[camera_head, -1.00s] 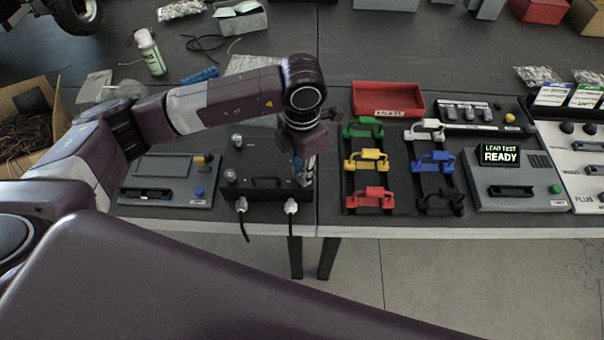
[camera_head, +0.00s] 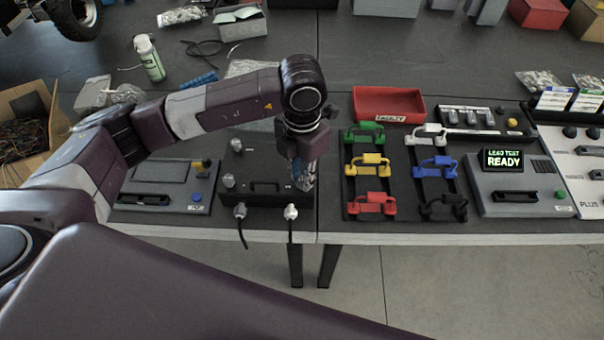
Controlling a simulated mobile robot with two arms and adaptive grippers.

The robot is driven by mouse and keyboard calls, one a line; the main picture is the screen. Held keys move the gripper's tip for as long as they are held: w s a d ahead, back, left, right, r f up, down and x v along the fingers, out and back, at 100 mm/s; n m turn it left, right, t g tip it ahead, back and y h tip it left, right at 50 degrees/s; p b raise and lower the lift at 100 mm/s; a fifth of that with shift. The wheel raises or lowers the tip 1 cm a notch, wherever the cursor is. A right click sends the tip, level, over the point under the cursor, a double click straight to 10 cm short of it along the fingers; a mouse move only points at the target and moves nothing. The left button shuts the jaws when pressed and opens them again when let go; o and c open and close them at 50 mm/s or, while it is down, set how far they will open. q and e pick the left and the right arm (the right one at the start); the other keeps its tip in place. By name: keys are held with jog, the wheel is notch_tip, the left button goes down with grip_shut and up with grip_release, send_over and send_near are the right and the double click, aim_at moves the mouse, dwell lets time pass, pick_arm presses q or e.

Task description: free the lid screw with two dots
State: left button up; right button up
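A black box (camera_head: 262,198) with a dark handle sits near the table's front edge, left of centre. Two silver knob-like screws stand on its left side, one at the back (camera_head: 236,146) and one nearer the front (camera_head: 228,180). Dots on them are too small to make out. My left gripper (camera_head: 304,184) points down over the right side of the box. The arm and gripper hide that part of the lid, including any screws there. I cannot tell whether its fingers are open or shut, or touching anything. My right gripper is not in view.
Two cable plugs (camera_head: 290,212) stick out of the box's front. A grey device (camera_head: 165,186) stands close on the left.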

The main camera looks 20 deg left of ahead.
pick_arm(q)
jog(key=o, duration=0.4)
jog(key=shift+o, duration=0.2)
notch_tip(320, 180, up, 12)
dwell(0.7)
